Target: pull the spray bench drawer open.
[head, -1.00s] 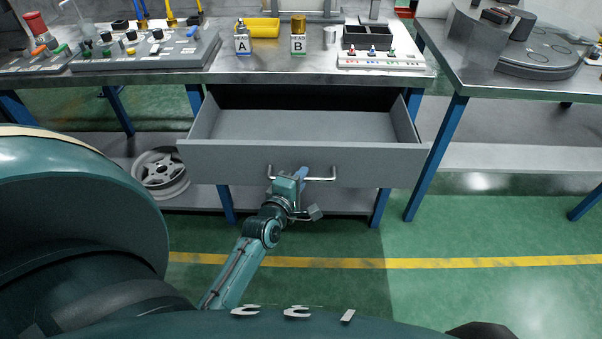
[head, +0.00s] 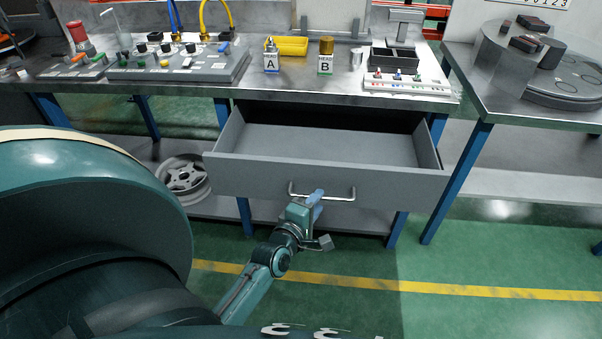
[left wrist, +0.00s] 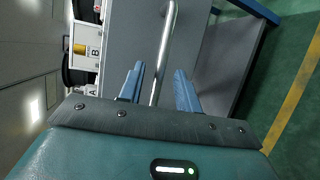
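The grey spray bench drawer (head: 242,176) stands pulled out from under the metal bench top, and its inside looks empty. Its bar handle (head: 343,198) runs across the middle of the drawer front. My left gripper (head: 317,198) is at this handle. In the left wrist view the two blue fingers (left wrist: 159,86) are apart, with the handle bar (left wrist: 165,50) running between them. Gaps show on both sides of the bar, so the fingers do not grip it. My right gripper is not in view.
The bench top (head: 300,88) holds bottles A (head: 271,62) and B (head: 325,63), a yellow tray (head: 288,46) and control panels. A wheel rim (head: 184,178) lies on the lower shelf at left. A second bench (head: 540,118) stands at right. The green floor in front is clear.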

